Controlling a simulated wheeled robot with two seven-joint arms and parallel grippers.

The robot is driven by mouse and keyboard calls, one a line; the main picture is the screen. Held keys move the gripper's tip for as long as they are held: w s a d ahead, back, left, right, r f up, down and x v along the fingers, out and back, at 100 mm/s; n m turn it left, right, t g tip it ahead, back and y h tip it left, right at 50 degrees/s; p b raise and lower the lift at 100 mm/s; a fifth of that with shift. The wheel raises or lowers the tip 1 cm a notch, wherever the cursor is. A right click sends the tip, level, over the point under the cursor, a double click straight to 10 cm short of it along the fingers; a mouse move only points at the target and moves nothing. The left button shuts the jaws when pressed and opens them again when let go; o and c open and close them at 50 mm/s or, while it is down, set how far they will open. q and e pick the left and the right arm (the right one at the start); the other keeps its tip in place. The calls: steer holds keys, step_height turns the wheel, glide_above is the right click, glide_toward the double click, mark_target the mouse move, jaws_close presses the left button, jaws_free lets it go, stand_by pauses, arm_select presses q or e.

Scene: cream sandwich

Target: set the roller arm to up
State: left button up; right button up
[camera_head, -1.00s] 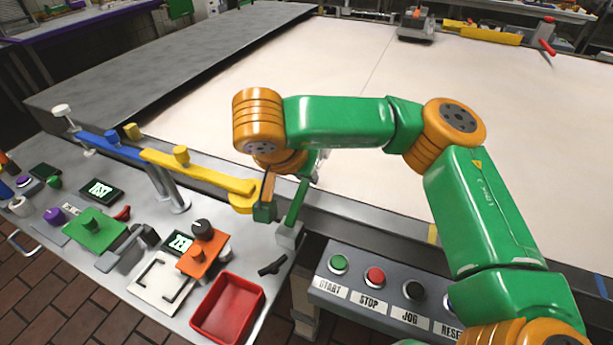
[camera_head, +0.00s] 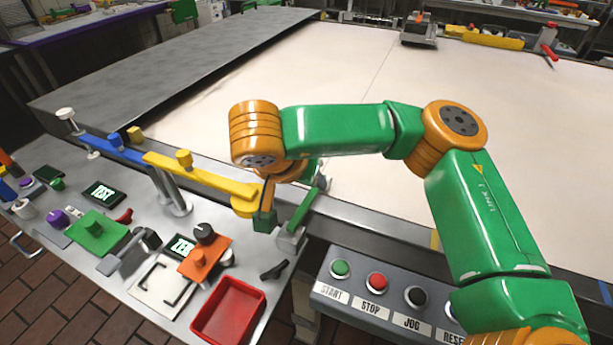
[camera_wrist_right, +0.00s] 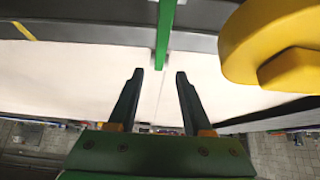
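No label marks the roller arm. A slim green bar (camera_head: 306,209) rises from a grey block (camera_head: 291,238) at the panel's right end and leans right, toward the pale belt. My right arm (camera_head: 340,130) reaches over the belt's near edge, its wrist close to this bar. In the right wrist view my right gripper (camera_wrist_right: 158,73) is open and empty. The green bar (camera_wrist_right: 164,35) comes down from the top edge, its end at the gap between the fingertips; I cannot tell whether they touch. A yellow arm (camera_head: 205,176) ends beside my wrist. My left gripper is not in view.
A blue arm (camera_head: 112,149) continues the line of the yellow one. The panel holds a red tray (camera_head: 229,309), an orange plate (camera_head: 205,260) and a green plate (camera_head: 97,229). A button box (camera_head: 390,301) stands at the front.

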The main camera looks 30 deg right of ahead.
steer(key=v, duration=0.7)
